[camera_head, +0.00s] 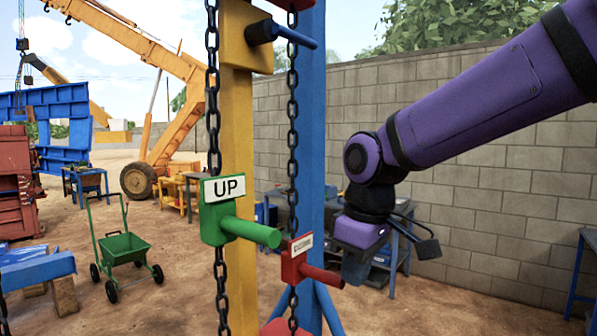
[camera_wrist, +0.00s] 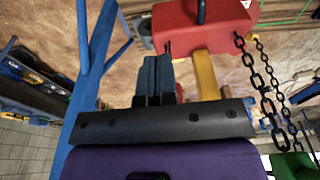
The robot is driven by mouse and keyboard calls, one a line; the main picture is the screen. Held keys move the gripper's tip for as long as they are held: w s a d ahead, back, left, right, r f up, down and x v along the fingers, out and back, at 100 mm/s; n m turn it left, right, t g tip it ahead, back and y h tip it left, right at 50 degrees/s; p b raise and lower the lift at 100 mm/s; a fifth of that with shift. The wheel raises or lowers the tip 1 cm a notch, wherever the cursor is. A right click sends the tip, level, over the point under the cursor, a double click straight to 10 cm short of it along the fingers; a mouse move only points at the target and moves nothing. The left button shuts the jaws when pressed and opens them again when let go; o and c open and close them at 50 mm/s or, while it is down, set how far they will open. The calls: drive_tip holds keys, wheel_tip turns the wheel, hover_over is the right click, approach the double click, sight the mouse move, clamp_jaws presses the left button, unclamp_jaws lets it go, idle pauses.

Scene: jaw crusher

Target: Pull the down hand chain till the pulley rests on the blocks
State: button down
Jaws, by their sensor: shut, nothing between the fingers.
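Two dark chains hang by the yellow and blue posts in the head view. The left chain (camera_head: 212,90) carries a green block marked UP (camera_head: 213,211) with a green handle. The right chain (camera_head: 292,110) carries a red block (camera_head: 292,262) with a red handle and a label too small to read. My gripper (camera_head: 354,270) is shut and empty, just right of the red handle; contact cannot be told. In the wrist view its closed fingers (camera_wrist: 156,72) point towards a large red body (camera_wrist: 203,22). I cannot make out the pulley or its blocks for certain.
The yellow post (camera_head: 240,140) and blue post (camera_head: 312,130) stand beside the chains. A green cart (camera_head: 124,248) is at left. A blue beam (camera_head: 38,270) on wooden supports lies at lower left. A grey block wall (camera_head: 480,190) closes the right side.

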drive_tip(key=shift+s+d, duration=0.1)
drive_tip(key=shift+d, duration=0.05)
drive_tip(key=s+d+r, duration=0.2)
drive_tip(key=d+r, duration=0.1)
drive_tip(key=r, duration=0.2)
drive_tip(key=shift+s, duration=0.2)
idle(0.3)
idle(0.3)
drive_tip(key=s+d+f+m+t, duration=0.2)
drive_tip(key=s+d+m, duration=0.3)
drive_tip(key=d, duration=0.4)
drive_tip(key=s+d+f+m+t+h, duration=0.1)
drive_tip(key=s+d+m+t, duration=0.1)
drive_tip(key=s+d+m, duration=0.3)
drive_tip(key=s+d, duration=0.3)
drive_tip(key=d, duration=0.1)
drive_tip(key=shift+s+f, duration=0.2)
drive_tip(key=shift+f, duration=0.2)
idle(0.3)
